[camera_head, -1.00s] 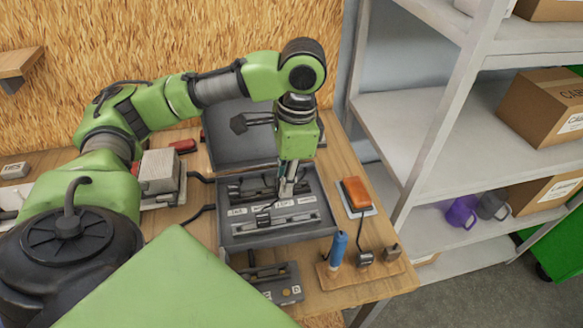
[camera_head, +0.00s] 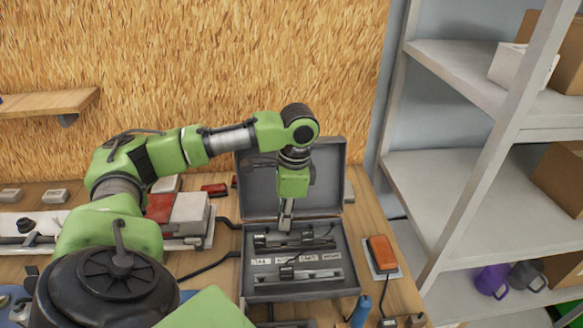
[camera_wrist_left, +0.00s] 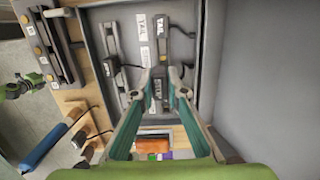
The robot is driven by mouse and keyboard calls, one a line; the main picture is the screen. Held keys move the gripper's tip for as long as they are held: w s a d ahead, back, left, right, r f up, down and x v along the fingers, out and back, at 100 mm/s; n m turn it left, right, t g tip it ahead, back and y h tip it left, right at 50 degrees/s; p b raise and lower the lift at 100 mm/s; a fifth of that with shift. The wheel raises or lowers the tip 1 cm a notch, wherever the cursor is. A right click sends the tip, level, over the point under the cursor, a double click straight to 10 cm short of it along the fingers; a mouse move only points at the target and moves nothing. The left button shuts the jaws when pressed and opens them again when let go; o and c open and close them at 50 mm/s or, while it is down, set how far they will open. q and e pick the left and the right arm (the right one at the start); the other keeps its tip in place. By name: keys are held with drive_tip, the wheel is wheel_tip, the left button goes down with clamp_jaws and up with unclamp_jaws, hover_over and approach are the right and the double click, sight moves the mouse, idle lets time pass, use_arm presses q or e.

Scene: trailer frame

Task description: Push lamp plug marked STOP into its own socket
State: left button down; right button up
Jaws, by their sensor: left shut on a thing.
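The grey case (camera_head: 350,283) lies open on the bench. My left gripper (camera_head: 286,226) points down over its far socket strip (camera_head: 288,246). In the left wrist view my left gripper (camera_wrist_left: 160,76) is shut on a dark plug (camera_wrist_left: 158,104) whose white label reads STOP. A plug marked TAIL (camera_wrist_left: 160,26) sits on the far strip, to the left in the head view. A row of white labels (camera_head: 284,259) runs between the far and near strips. The fingers hide the held plug's tip, so I cannot tell whether it touches a socket. My right gripper is out of view.
The case lid (camera_head: 330,177) stands raised behind the gripper. An orange lamp (camera_head: 382,253) lies right of the case. A blue-handled tool (camera_head: 361,312) stands in front. Black cables (camera_head: 208,267) run from the left. A grey shelf (camera_head: 455,200) stands at the right.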

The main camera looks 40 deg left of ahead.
use_arm(q)
drive_tip(key=shift+w+a+f, duration=0.1)
drive_tip(key=shift+a+f, duration=0.05)
drive_tip(key=shift+a, duration=0.25)
drive_tip(key=shift+f, duration=0.1)
drive_tip(key=shift+f, duration=1.7)
drive_tip(key=shift+p, duration=0.4)
drive_tip(key=shift+f, duration=0.25)
drive_tip(key=shift+f+p, duration=0.2)
drive_tip(key=shift+p, duration=0.1)
drive_tip(key=shift+f, duration=0.1)
